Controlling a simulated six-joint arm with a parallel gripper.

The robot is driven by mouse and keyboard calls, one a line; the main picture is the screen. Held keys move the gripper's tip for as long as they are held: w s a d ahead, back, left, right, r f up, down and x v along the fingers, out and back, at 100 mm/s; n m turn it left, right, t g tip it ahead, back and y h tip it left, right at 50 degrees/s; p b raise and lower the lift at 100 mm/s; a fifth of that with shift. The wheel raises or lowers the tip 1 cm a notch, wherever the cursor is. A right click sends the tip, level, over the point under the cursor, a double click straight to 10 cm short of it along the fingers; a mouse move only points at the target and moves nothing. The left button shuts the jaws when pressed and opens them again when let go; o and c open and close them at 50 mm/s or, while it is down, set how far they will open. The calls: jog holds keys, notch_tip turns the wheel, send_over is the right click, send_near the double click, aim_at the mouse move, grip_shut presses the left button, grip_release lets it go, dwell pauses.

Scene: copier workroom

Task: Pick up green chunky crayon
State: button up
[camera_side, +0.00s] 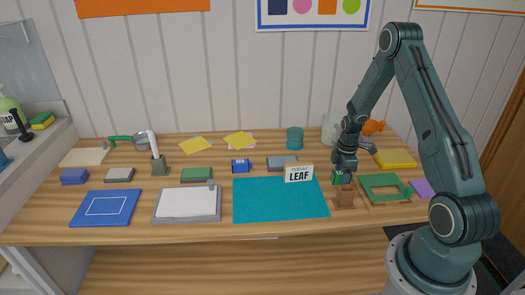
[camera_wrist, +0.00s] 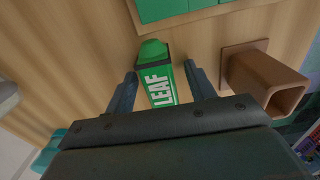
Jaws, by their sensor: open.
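The green chunky crayon (camera_wrist: 156,75) has a darker green wrapper with white LEAF lettering and a blunt green tip. In the wrist view it lies lengthwise between the two fingers of my gripper (camera_wrist: 160,73), with a gap showing on either side. Its lower end is hidden behind the gripper body. In the side view my gripper (camera_side: 343,174) is low over the right part of the table, and a little of the green crayon (camera_side: 336,179) shows at its fingers. My gripper is open.
A brown square hollow holder (camera_side: 344,197) stands close in front of my gripper; in the wrist view the holder (camera_wrist: 267,78) is just right of the fingers. A green frame (camera_side: 365,190) lies to the right. A TODAY LEAF sign (camera_side: 299,174) stands left, by a teal mat (camera_side: 275,202).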

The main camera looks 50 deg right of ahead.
jog(key=c, duration=1.1)
jog(key=shift+o, duration=0.2)
jog(key=shift+r, duration=0.1)
notch_tip(320, 180, up, 20)
dwell(0.3)
jog(key=o, duration=0.3)
jog(key=shift+c, duration=1)
